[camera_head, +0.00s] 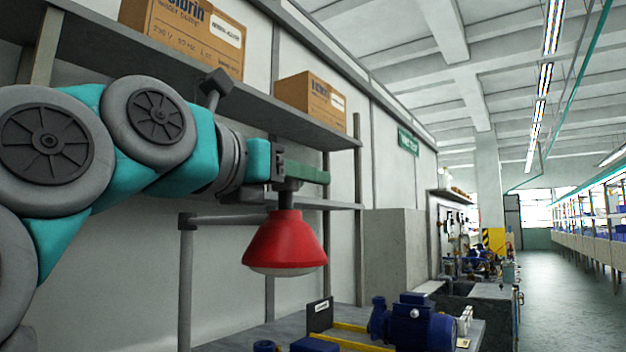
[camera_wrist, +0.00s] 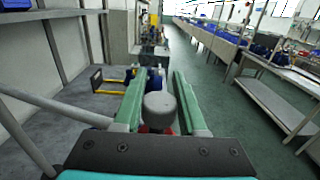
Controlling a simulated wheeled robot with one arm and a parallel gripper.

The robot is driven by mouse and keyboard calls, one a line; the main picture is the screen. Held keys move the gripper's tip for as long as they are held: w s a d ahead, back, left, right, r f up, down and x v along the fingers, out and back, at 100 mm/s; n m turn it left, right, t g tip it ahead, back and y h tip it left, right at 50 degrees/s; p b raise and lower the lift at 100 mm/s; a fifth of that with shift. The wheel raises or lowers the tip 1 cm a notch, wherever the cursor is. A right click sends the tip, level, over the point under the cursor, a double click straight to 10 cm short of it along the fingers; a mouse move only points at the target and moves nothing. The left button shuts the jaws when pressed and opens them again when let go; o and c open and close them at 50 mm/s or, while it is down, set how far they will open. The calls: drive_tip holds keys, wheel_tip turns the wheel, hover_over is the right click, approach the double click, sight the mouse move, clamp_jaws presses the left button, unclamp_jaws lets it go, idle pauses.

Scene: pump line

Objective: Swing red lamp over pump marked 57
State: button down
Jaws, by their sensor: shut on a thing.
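The red lamp (camera_head: 285,240), a cone shade with a pale underside, hangs from a grey swing arm (camera_head: 230,220) on a post at left. My gripper (camera_head: 308,173) is shut on the lamp's grey top stem; in the wrist view the stem (camera_wrist: 159,105) stands between the two green fingers. Only slivers of red shade show below the stem there. A blue pump (camera_head: 420,328) sits on the bench to the right of and below the lamp in the head view. A small dark plate (camera_head: 320,314) with a white label stands beside yellow rails; I cannot read it.
A shelf (camera_head: 180,62) with cardboard boxes (camera_head: 312,98) runs along the wall above. A grey cabinet (camera_head: 394,250) stands behind the bench. Other blue pump parts (camera_head: 315,344) lie at the bench front. The aisle (camera_head: 565,290) at right is open.

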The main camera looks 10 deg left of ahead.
drive_tip(key=shift+s+a, duration=0.15)
drive_tip(key=shift+c, duration=2.3)
unclamp_jaws()
drive_tip(key=v, duration=0.7)
drive_tip(key=shift+s+a, duration=0.2)
drive_tip(key=shift+s, duration=0.15)
